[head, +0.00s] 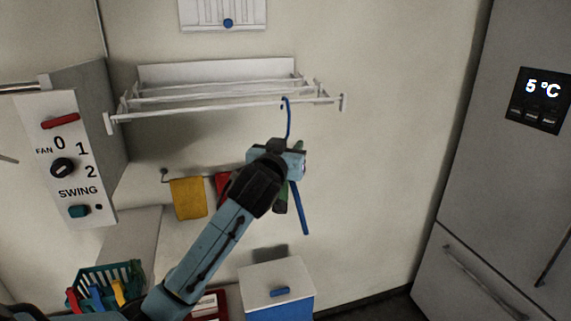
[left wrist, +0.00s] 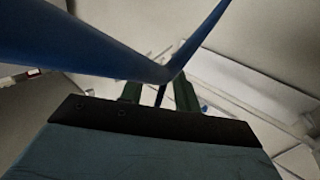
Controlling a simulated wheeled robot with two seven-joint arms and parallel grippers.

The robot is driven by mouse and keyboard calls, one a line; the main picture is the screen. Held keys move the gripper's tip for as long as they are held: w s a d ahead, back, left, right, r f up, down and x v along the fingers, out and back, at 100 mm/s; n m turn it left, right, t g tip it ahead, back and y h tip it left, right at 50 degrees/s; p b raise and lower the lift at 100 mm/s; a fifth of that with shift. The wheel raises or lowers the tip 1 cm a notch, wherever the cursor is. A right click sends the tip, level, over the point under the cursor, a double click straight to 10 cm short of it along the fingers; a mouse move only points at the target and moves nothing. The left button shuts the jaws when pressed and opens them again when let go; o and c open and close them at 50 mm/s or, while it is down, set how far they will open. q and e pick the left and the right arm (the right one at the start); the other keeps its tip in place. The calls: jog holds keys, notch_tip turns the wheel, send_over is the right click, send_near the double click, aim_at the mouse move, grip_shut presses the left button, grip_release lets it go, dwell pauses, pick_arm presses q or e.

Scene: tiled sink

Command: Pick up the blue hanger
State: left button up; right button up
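The blue hanger (head: 303,210) hangs by its hook from a front bar of the white wall rack (head: 215,109). One of its arms slopes down below my left gripper (head: 286,180); much of the rest is hidden behind the gripper and wrist. In the left wrist view the hanger (left wrist: 95,52) is close up, its two arms meeting just in front of the gripper (left wrist: 158,95). The two green fingers stand apart, with the thin hanger stem seen between them and a gap remaining. Contact cannot be told. My right gripper is not in view.
A yellow cloth (head: 189,198) and a partly hidden red cloth hang on a rail below the rack. A control panel (head: 66,160) is at left, a green basket (head: 105,280) lower left, a white-lidded blue bin (head: 277,285) below. A fridge (head: 500,170) stands right; the wall between is clear.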

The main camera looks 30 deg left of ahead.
pick_arm(q)
grip_shut()
jog(key=shift+r, duration=0.15)
dwell(0.4)
